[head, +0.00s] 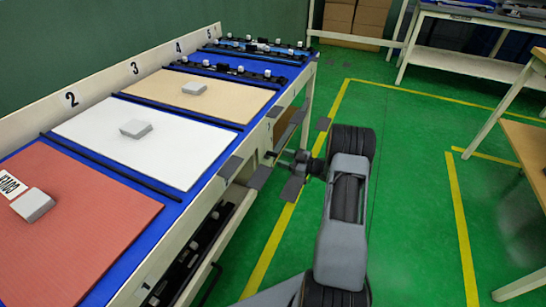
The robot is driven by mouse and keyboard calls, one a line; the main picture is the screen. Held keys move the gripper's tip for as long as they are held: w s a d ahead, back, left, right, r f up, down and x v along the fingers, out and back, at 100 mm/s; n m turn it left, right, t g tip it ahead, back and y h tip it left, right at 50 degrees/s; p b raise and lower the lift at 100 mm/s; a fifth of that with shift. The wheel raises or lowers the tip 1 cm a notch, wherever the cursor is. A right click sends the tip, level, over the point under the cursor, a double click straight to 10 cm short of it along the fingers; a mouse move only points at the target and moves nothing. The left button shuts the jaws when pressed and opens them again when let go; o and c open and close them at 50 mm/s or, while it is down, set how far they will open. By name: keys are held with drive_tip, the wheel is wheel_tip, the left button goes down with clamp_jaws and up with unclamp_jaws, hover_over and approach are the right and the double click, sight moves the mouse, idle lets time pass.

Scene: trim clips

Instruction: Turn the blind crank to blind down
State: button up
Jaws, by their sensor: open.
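No blind and no blind crank can be made out for certain in the head view. My gripper (280,157) is at the front edge of the long bench (225,185), level with the white and beige panels. It points left toward the bench's front face. It is small and partly lost among dark grey plates at that edge, but it is open, and I see nothing held in it. Whether it touches anything there cannot be told.
The blue bench top carries a red panel (95,235), a white panel (165,155) and a beige panel (225,105), each with a grey block. Black strips with clips lie at its far end. Cartons (355,18) stand behind.

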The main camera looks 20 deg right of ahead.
sight(273, 155)
drive_tip(key=shift+b+x, duration=0.3)
drive_tip(key=shift+x, duration=2.3)
drive_tip(key=shift+c, duration=0.3)
clamp_jaws()
